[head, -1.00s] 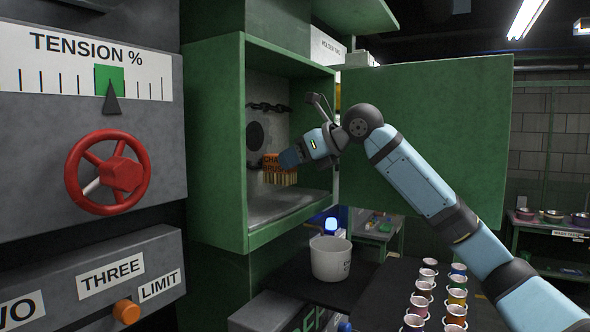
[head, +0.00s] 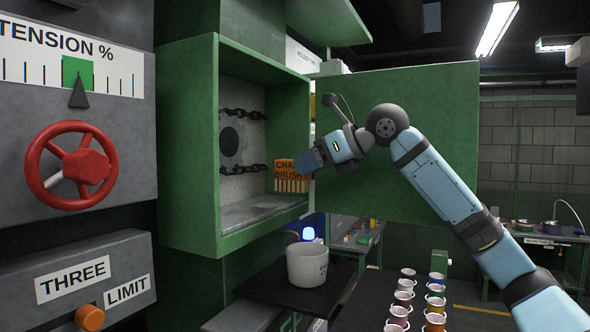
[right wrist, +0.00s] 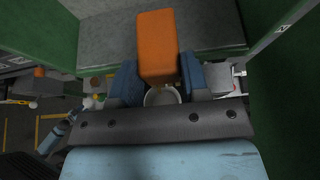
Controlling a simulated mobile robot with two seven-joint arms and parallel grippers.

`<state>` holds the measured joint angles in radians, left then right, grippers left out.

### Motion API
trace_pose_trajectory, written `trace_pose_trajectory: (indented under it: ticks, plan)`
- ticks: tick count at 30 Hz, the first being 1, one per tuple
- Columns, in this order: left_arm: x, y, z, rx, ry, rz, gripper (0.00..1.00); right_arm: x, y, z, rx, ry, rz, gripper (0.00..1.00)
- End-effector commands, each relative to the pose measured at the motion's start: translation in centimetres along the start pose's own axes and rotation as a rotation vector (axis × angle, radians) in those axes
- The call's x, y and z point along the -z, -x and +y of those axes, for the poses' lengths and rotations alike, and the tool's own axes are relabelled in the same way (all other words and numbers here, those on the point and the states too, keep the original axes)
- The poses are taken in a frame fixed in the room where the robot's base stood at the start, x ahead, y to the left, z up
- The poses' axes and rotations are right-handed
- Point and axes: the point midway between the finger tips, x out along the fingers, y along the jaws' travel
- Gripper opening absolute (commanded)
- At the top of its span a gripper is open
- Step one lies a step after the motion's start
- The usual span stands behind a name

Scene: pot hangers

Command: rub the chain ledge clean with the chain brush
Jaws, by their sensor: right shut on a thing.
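The orange chain brush (head: 289,170), with pale bristles pointing down, is in my right gripper (head: 311,160). The gripper is shut on it at the right side of the green cabinet's opening. In the right wrist view, the brush's orange block (right wrist: 157,48) sits between both fingers (right wrist: 158,82). The chain ledge (head: 258,212) is the grey floor of the cabinet; the brush is above its right front part, apart from it. The ledge also shows in the right wrist view (right wrist: 100,43).
Two dark chains (head: 243,113) hang across the cabinet's back wall by a round dark plate. The open green door (head: 420,130) stands behind my right arm. A white bucket (head: 307,265) is below the cabinet. A red handwheel (head: 72,165) is at left.

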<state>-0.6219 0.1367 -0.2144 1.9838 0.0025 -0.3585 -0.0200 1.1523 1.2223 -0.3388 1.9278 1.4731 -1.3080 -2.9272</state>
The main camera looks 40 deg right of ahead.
Motion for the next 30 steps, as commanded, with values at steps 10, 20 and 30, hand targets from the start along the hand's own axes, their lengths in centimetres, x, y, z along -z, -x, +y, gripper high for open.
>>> trace_pose_trajectory:
  ticks: [10,20,30]
  plan:
    - [-2.1,-1.2,0.6,-0.010,0.009,-0.007,0.43,2.1,3.7,-0.1,0.002,0.000,-0.001,0.23]
    - [-2.9,-2.1,0.9,-0.020,0.008,0.007,0.43,3.9,7.2,0.0,0.002,0.001,-0.002,0.23]
    - [-3.0,-2.4,0.9,-0.022,0.006,0.029,0.43,4.8,9.6,0.0,0.000,0.000,0.000,0.23]
